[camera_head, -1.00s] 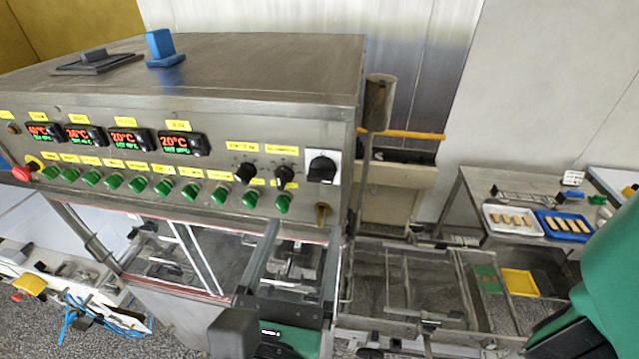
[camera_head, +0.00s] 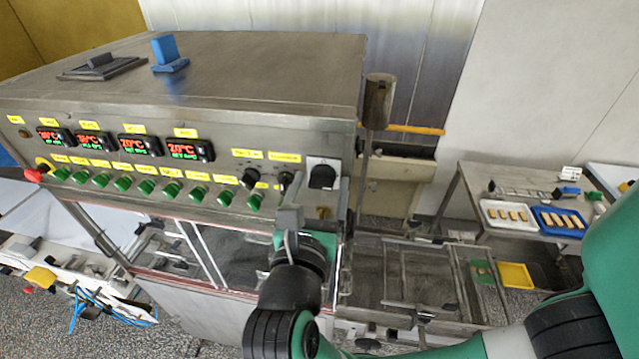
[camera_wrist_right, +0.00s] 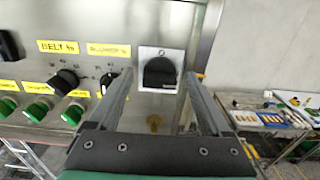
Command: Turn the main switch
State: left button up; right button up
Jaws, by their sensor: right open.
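The main switch (camera_head: 322,177) is a black rotary knob on a pale square plate at the right end of the steel control panel. In the right wrist view the switch (camera_wrist_right: 160,74) sits between and beyond my open fingers, with its flat plate facing me. My right gripper (camera_head: 312,192) is raised in front of the panel, just below and beside the switch. In the right wrist view the right gripper (camera_wrist_right: 158,88) is open and empty, its fingers spread either side of the switch. Contact with the knob cannot be seen. My left gripper is not in view.
Smaller black knobs (camera_head: 250,178) and a row of green buttons (camera_head: 145,187) line the panel left of the switch. A brass key-like part (camera_wrist_right: 154,122) sits below it. A vertical post (camera_head: 377,105) stands right of the panel. A table (camera_head: 470,190) with trays stands further right.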

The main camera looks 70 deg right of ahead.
grip_shut()
jog(key=shift+n, duration=0.4)
jog(key=n, duration=0.2)
jog(key=shift+n, duration=0.4)
jog(key=n, duration=0.5)
jog(key=shift+w, duration=0.1)
jog(key=n, duration=0.4)
jog(key=shift+f+n, duration=0.1)
jog(key=shift+n, duration=0.3)
jog(key=n, duration=0.4)
jog(key=shift+w+n, duration=0.1)
jog(key=shift+n, duration=0.2)
grip_release()
